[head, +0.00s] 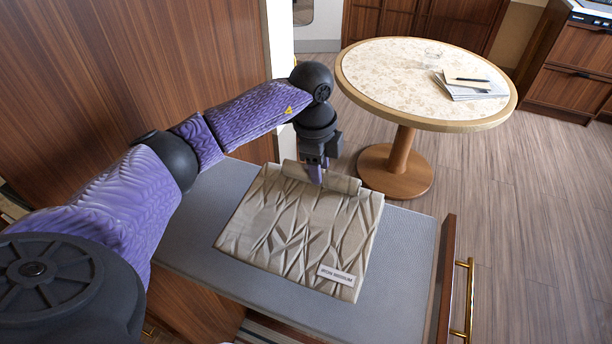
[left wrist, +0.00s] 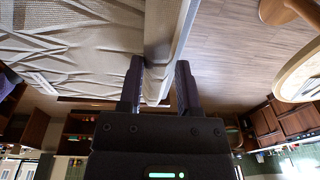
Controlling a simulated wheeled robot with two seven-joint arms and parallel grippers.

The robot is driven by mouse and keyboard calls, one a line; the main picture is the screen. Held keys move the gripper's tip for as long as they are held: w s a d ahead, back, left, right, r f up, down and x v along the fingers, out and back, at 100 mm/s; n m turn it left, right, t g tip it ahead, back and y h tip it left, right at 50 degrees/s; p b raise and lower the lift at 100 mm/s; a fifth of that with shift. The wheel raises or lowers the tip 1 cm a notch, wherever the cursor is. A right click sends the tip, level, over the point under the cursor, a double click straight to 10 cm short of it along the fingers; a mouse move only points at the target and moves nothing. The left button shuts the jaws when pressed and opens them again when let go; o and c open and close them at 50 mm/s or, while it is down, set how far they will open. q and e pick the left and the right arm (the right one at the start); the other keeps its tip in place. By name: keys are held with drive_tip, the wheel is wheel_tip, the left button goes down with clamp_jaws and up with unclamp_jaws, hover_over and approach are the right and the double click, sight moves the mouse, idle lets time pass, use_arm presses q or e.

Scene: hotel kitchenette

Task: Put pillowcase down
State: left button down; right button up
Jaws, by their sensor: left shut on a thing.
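The pillowcase (head: 290,232) is a beige, creased, folded cloth with a label reading "IRON MEDIUM". It lies flat on a grey surface (head: 212,205) that has a wooden front with a brass handle. My left gripper (head: 316,178) is at the pillowcase's far edge, pointing down, shut on a raised fold of it. In the left wrist view the fold of the pillowcase (left wrist: 156,60) runs between the two fingers of the left gripper (left wrist: 158,88). My right gripper is not in view.
A round table (head: 400,75) with papers and a pen (head: 468,82) stands beyond, on a wooden pedestal. A tall wood panel (head: 130,70) rises on the left. Bare grey surface shows around the pillowcase. A brass handle (head: 464,300) sticks out at the right.

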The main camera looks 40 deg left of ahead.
sight(319, 187)
use_arm(q)
wheel_tip(319, 187, down, 6)
drive_tip(key=shift+r+b, duration=0.15)
drive_tip(key=shift+b, duration=0.35)
drive_tip(key=shift+r, duration=0.1)
drive_tip(key=shift+c, duration=1.4)
unclamp_jaws()
drive_tip(key=r, duration=0.4)
drive_tip(key=r+p, duration=0.1)
drive_tip(key=r, duration=0.3)
drive_tip(key=s+a+r+p, duration=0.1)
drive_tip(key=r, duration=0.3)
